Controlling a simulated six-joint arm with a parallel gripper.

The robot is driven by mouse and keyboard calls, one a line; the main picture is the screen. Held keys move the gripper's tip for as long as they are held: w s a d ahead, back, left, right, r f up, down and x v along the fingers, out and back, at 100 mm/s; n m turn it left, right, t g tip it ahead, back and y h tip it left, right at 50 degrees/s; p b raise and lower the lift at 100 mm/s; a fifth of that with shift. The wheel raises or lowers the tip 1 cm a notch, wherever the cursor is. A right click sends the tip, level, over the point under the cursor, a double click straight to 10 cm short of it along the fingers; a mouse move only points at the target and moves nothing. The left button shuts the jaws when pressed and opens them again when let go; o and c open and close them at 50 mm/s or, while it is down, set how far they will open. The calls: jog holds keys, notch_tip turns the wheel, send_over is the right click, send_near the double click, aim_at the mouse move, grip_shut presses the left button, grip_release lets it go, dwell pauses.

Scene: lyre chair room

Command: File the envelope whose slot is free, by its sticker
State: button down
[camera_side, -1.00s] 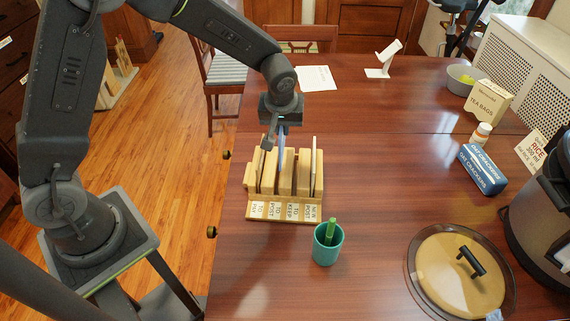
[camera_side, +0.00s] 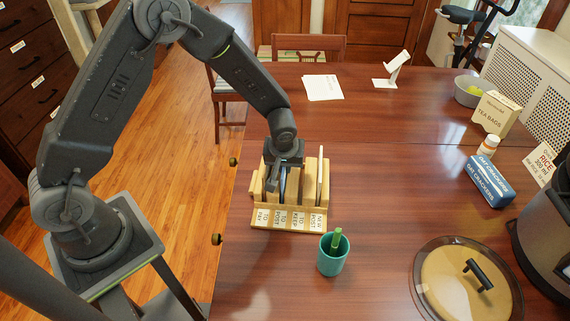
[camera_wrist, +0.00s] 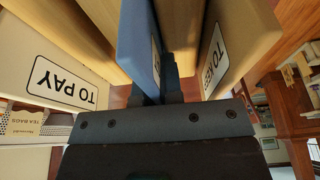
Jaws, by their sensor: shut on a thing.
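My gripper (camera_side: 285,163) is low over the wooden letter rack (camera_side: 258,218) and shut on a blue envelope (camera_wrist: 140,35). In the side view only a thin blue strip (camera_side: 282,186) shows below the jaws, between dividers, roughly in line with the TO POST label (camera_side: 280,218). The envelope's sticker (camera_wrist: 156,55) is too edge-on to read. In the wrist view, a pale face reading TO PAY (camera_wrist: 62,83) is left of the envelope; one apparently reading TO KEEP (camera_wrist: 213,58) is right. A pale envelope (camera_side: 322,185) stands upright at the rack's right. The envelope's lower edge is hidden.
A teal cup (camera_side: 333,260) with a green item stands just in front of the rack. A lid (camera_side: 450,285), cracker box (camera_side: 487,181) and tea box (camera_side: 496,113) are further right. White paper (camera_side: 322,88) lies behind. The table's middle is clear.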

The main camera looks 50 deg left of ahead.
jog(key=shift+f, duration=0.1)
jog(key=c, duration=1.3)
grip_release()
jog(key=v, duration=1.2)
jog(key=shift+s+r, duration=0.1)
jog(key=shift+r, duration=0.2)
jog(key=s+a+r+m+t, duration=0.1)
jog(key=s+a+r+m, duration=0.15)
jog(key=s+r, duration=0.75)
jog(key=s+r+m, duration=0.1)
jog(key=s+r, duration=0.1)
jog(key=s, duration=0.1)
jog(key=s+r+m+t+h, duration=0.1)
jog(key=s+m, duration=0.1)
jog(key=s, duration=0.2)
jog(key=s+r+m+t+h, duration=0.1)
jog(key=s+r+m, duration=0.1)
jog(key=s, duration=0.2)
jog(key=shift+s+d+r+m, duration=0.1)
jog(key=shift+s+r+m, duration=0.15)
jog(key=shift+r, duration=0.1)
